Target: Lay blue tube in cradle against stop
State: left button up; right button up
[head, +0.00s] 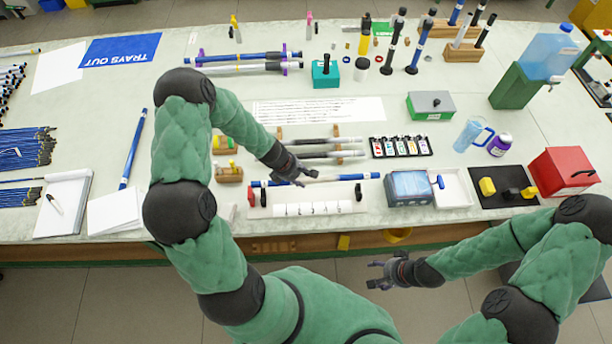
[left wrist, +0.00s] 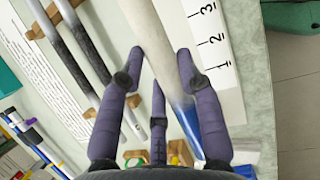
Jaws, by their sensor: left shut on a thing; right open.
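The blue tube (head: 350,177), blue toward its ends and pale in the middle, lies nearly level at the front of the bench. My left gripper (head: 303,178) is shut on its pale part; the left wrist view shows the tube's pale stretch (left wrist: 168,55) and blue end (left wrist: 188,118) between the fingers. Small upright pieces, one black (head: 250,197) and one red (head: 264,198), stand below its left end, and another dark upright (head: 359,191) stands below its right part. I cannot tell which piece is the stop or whether the tube touches them. My right gripper (head: 380,275) is open and empty before the bench.
A white numbered scale (head: 312,208) lies in front of the tube. Behind it, grey rods (head: 322,141) rest on a wooden rack (head: 352,152). A blue-grey device (head: 409,188) and a white tray (head: 455,187) stand to the right. Paper stacks (head: 116,211) lie left.

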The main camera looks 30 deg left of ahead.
pick_arm(q)
jog(key=shift+w+d, duration=0.1)
jog(key=shift+d, duration=0.05)
jog(key=shift+f, duration=0.15)
notch_tip(320, 180, down, 9)
jog(key=b, duration=0.8)
jog(key=shift+r, duration=0.2)
pick_arm(e)
notch_tip(320, 180, down, 8)
jog(key=shift+s+d, duration=0.3)
jog(key=shift+d, duration=0.05)
pick_arm(q)
jog(key=shift+s+a, duration=0.3)
jog(key=shift+a, duration=0.15)
pick_arm(e)
jog(key=shift+f, duration=0.1)
pick_arm(q)
jog(key=o, duration=1.2)
jog(key=shift+r, duration=0.1)
jog(key=v, duration=1.2)
